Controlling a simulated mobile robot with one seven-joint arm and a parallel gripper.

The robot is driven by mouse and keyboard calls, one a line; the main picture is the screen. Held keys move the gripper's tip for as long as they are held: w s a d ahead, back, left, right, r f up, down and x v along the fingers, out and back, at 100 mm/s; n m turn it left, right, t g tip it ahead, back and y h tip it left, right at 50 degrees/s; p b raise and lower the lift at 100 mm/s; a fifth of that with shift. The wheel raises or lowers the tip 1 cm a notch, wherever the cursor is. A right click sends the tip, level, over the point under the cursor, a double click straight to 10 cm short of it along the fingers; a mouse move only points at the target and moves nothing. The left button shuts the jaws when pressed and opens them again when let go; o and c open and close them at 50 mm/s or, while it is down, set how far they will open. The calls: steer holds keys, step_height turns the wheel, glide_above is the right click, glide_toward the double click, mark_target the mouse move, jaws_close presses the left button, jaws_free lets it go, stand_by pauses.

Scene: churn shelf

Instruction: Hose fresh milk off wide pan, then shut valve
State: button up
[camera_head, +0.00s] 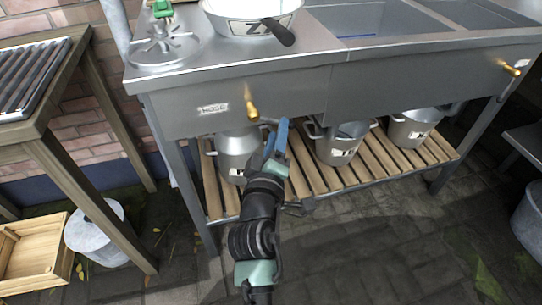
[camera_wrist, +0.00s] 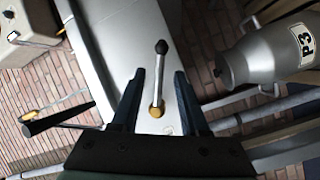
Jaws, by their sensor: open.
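The wide pan (camera_head: 243,25) stands on the steel bench top at the upper edge of the head view, cut off there. Its black handle (camera_head: 279,32) points toward me, and its inside looks pale. A brass valve (camera_head: 252,109) sits on the bench front beside a "HOSE" label (camera_head: 213,108). My gripper (camera_head: 276,130) is open and empty, just right of and below the valve. In the wrist view, the valve's lever (camera_wrist: 160,70) with a black knob stands between the open fingers (camera_wrist: 160,76). I cannot tell whether they touch it.
A round spray-like fixture (camera_head: 163,47) and a green item (camera_head: 162,8) are on the bench's left end. Several metal pots sit on the slatted shelf (camera_head: 300,182) below. Another brass valve (camera_head: 514,69) is at the right. A churn marked P3 (camera_wrist: 262,58) shows in the wrist view.

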steer(key=s+a+p, duration=0.1)
steer(key=s, duration=0.7)
steer(key=shift+s, duration=0.4)
stand_by(0.4)
